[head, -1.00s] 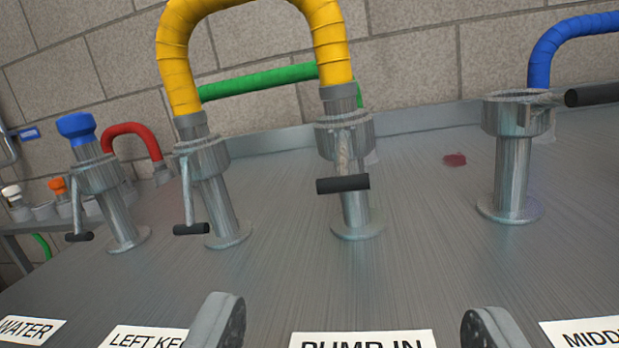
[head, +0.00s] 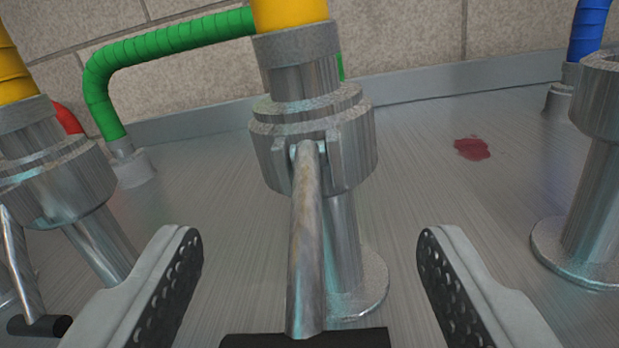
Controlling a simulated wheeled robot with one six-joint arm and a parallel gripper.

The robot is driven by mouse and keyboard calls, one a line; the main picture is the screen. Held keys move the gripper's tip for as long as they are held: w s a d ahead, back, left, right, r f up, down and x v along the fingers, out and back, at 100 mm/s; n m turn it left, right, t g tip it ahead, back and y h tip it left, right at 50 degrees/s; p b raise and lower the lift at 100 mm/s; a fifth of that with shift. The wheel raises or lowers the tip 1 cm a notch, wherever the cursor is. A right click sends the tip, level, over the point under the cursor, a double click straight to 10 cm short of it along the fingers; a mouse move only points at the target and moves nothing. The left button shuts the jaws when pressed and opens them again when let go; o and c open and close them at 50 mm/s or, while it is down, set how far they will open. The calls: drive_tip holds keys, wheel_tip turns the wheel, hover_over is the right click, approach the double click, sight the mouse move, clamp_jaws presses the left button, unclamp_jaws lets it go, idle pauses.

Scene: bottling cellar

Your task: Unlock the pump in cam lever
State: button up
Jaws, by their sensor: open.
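The pump in coupling (head: 345,150) stands upright in the middle of the head view, with the yellow hose (head: 290,12) fitted into its top. Its cam lever (head: 306,240) hangs down the front, towards me, and ends in a black crosswise handle (head: 350,338) at the bottom edge, partly cut off. My gripper (head: 310,265) is open and empty. Its two fingers are on either side of the lever and apart from it. The PUMP IN label is out of view now.
A neighbouring coupling (head: 60,180) with its lever down and black handle (head: 40,326) stands close to my left finger. Another post (head: 595,200) stands at the right. The green hose (head: 150,50) runs behind. A red stain (head: 472,148) marks the bare metal top.

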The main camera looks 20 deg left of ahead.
drive_tip(key=shift+x, duration=0.9)
drive_tip(key=c, duration=1.4)
